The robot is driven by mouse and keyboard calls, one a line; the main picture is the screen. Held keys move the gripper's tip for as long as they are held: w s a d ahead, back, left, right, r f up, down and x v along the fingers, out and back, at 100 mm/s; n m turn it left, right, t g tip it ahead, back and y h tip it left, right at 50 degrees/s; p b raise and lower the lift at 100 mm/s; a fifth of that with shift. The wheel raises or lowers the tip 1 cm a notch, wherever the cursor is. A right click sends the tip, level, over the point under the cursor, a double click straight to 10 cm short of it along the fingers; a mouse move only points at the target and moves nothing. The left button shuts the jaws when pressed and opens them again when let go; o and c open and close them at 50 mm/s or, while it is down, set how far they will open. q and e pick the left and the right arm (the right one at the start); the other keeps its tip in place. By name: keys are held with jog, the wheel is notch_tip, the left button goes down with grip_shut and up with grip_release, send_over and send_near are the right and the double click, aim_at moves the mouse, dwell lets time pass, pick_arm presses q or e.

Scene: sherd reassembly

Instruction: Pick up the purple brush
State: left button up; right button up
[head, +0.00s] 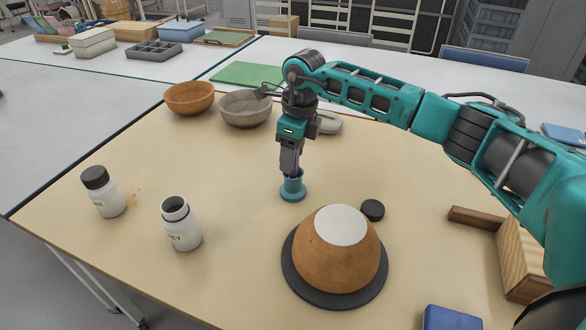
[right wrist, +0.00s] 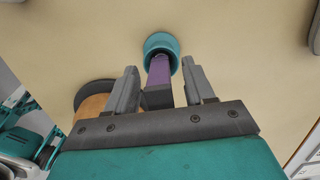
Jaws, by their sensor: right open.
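The purple brush (right wrist: 158,82) stands in a small teal holder (head: 292,190), which also shows in the right wrist view (right wrist: 161,42). My right gripper (head: 291,172) points down over the holder. In the right wrist view its two grey fingers (right wrist: 160,72) are apart, one on each side of the purple handle, with gaps visible beside it. In the head view the gripper hides most of the brush. The brush's lower end is hidden inside the holder. My left gripper is not in view.
A brown pot with a white top (head: 338,262) stands on a dark disc in front of the holder, with a black lid (head: 372,210) beside it. An open white jar (head: 181,225) and a capped jar (head: 102,192) stand left. Two bowls (head: 190,98) (head: 245,110) sit behind.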

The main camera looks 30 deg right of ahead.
jog(key=c, duration=0.5)
grip_shut()
jog(key=shift+r, duration=0.1)
